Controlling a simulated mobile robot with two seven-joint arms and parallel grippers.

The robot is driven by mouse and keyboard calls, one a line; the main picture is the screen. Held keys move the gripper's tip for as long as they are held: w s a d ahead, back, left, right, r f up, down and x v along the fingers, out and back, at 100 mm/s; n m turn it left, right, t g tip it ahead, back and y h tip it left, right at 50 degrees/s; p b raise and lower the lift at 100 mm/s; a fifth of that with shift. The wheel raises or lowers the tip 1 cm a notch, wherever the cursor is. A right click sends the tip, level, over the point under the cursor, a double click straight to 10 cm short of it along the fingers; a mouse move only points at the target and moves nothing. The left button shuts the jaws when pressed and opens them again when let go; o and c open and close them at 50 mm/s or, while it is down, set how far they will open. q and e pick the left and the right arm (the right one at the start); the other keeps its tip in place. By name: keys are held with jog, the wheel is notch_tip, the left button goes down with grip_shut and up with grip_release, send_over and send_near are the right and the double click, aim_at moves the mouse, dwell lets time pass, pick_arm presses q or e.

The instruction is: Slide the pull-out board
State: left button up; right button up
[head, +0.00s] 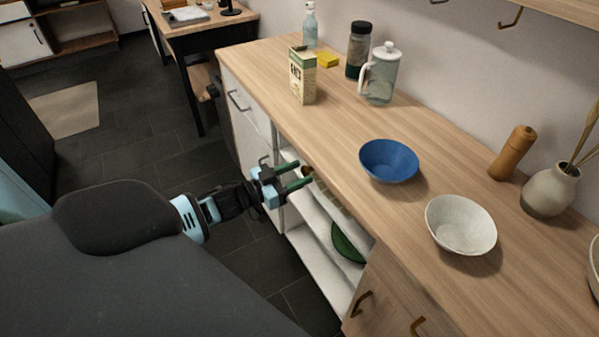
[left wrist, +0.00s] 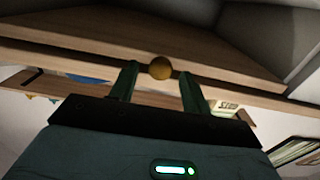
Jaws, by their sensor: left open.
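The pull-out board (left wrist: 90,38) shows in the left wrist view as a wooden slab with a small round brass-coloured knob (left wrist: 160,68) on its front edge. My left gripper (left wrist: 158,84) is open, with one green finger on each side of the knob. I cannot tell whether either finger touches the knob. In the head view my left gripper (head: 300,175) is at the counter's front edge, above the open shelves. The board is mostly hidden under the counter there. My right gripper is not in view.
The wooden counter (head: 340,135) holds a blue bowl (head: 389,161), a white bowl (head: 461,224), a carton (head: 303,75) and a glass pitcher (head: 380,75). A green dish (head: 347,243) lies on the lower shelf. The dark floor in front of the counter is clear beyond my arm.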

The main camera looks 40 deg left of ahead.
pick_arm(q)
jog(key=shift+w+d, duration=0.25)
jog(key=shift+w, duration=0.25)
grip_shut()
